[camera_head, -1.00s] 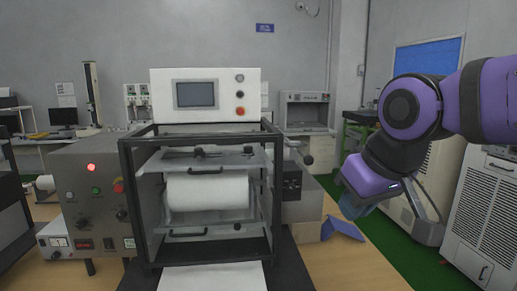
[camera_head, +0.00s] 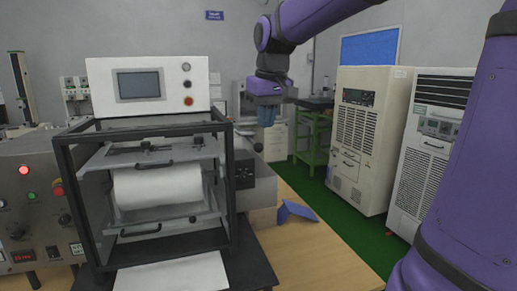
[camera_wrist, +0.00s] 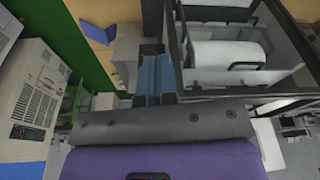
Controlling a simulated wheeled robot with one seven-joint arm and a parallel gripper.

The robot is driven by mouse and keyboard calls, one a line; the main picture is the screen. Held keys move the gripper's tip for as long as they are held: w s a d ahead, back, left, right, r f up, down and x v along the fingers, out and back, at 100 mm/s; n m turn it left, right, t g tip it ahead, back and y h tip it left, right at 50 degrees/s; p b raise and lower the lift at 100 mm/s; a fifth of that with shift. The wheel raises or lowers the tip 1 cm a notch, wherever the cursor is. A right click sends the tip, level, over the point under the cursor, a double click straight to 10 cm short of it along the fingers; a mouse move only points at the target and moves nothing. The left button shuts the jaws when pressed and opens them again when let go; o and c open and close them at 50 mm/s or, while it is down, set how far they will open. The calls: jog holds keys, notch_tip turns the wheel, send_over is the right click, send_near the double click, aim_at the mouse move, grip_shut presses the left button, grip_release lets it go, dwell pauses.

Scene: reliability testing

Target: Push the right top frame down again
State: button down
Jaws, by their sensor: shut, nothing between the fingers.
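The machine's black open frame (camera_head: 150,131) stands left of centre in the head view, around a white roll (camera_head: 157,186). Its top bars look about level; I cannot tell whether the right top part is slightly raised. The frame also shows in the wrist view (camera_wrist: 250,91), to the right of my fingers. My gripper (camera_head: 266,116) points down, with blue fingers shut and empty. It appears right of the frame's top right corner and a little above the side unit. In the wrist view the fingers (camera_wrist: 152,78) are beside the dark frame bar; contact cannot be told.
A grey side unit (camera_head: 255,182) with a small knob lies below my gripper. A control box (camera_head: 30,205) stands left of the frame. A blue angled piece (camera_head: 296,210) lies on the wooden table (camera_head: 325,250). Cabinets (camera_head: 368,135) stand at the right over green floor.

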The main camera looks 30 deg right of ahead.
jog(key=shift+g, duration=0.5)
jog(key=w+d, duration=0.1)
jog(key=w, duration=0.1)
jog(key=w+d, duration=0.1)
jog(key=w, duration=0.1)
jog(key=w+d, duration=0.1)
jog(key=w, duration=0.2)
jog(key=shift+d+f, duration=0.2)
jog(key=shift+w+f, duration=0.2)
jog(key=shift+f, duration=1.55)
jog(key=shift+w+f, duration=0.15)
jog(key=shift+f, duration=1.55)
